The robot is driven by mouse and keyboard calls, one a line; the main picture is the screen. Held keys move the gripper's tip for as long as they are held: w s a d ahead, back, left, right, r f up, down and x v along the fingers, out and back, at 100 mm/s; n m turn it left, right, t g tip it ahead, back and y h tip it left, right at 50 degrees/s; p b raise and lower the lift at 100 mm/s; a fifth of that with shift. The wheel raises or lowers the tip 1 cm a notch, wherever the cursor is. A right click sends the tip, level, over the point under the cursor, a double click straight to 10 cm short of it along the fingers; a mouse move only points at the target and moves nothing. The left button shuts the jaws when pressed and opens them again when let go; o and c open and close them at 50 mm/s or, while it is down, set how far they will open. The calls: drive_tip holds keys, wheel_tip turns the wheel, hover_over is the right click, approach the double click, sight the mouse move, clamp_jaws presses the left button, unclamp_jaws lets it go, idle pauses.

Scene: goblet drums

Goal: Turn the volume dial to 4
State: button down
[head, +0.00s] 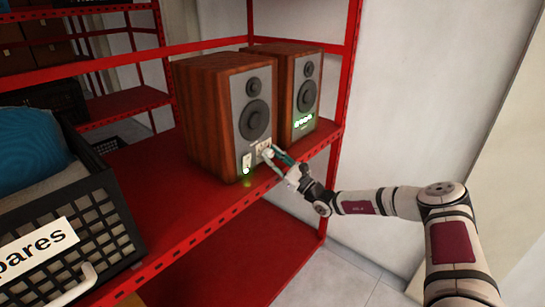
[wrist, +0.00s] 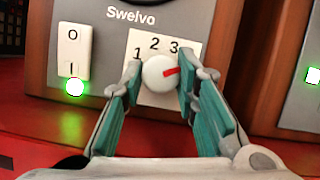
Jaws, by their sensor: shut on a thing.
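The volume dial (wrist: 158,74) is a round white knob on a pale plate (wrist: 178,40) on the front speaker's (head: 252,108) grey face. Its red mark points right and slightly up in the wrist view, below the printed 3. The numbers 1, 2 and 3 show around the top; any further numbers are hidden behind the right finger. My gripper (wrist: 169,73) is shut on the dial, one finger at each side. In the head view my gripper (head: 271,154) reaches the lower front of that speaker and mostly covers the dial.
A white O/I switch (wrist: 73,50) with a lit green light (wrist: 75,87) sits left of the dial. A second speaker (head: 306,90) with green lights stands behind on the red shelf (head: 165,198). A black crate (head: 100,240) marked "pares" is at left. A red post (head: 347,70) rises at right.

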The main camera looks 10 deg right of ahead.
drive_tip(key=shift+d+f, duration=0.1)
drive_tip(key=c, duration=1.2)
unclamp_jaws()
drive_tip(key=shift+c, duration=0.2)
drive_tip(key=v, duration=1.2)
